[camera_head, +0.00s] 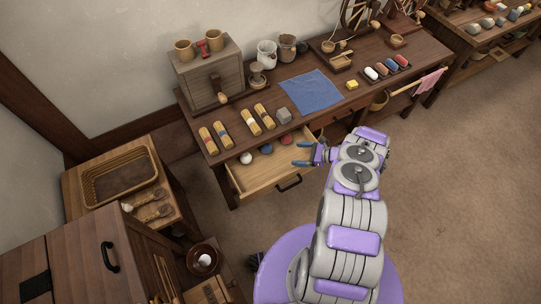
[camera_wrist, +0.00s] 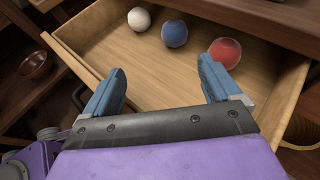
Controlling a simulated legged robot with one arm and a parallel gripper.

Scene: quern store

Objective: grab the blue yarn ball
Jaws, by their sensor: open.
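The blue yarn ball (camera_wrist: 175,33) lies in an open wooden drawer (camera_head: 268,178), between a white ball (camera_wrist: 139,19) and a red ball (camera_wrist: 224,52). In the head view the blue ball (camera_head: 266,149) is small, near the drawer's back under the table edge. My gripper (camera_wrist: 162,82) is open and empty, its two blue fingers spread apart. In the head view my gripper (camera_head: 300,154) is over the right part of the drawer. In the wrist view the blue ball is beyond the fingertips, roughly between their lines and not touched.
The table (camera_head: 365,107) overhangs the drawer's back. On it stand a wooden box (camera_head: 207,75), a blue cloth (camera_head: 311,91) and several yarn rolls. A crate with a basket (camera_head: 120,181) stands at left. Open floor (camera_head: 450,190) lies at right.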

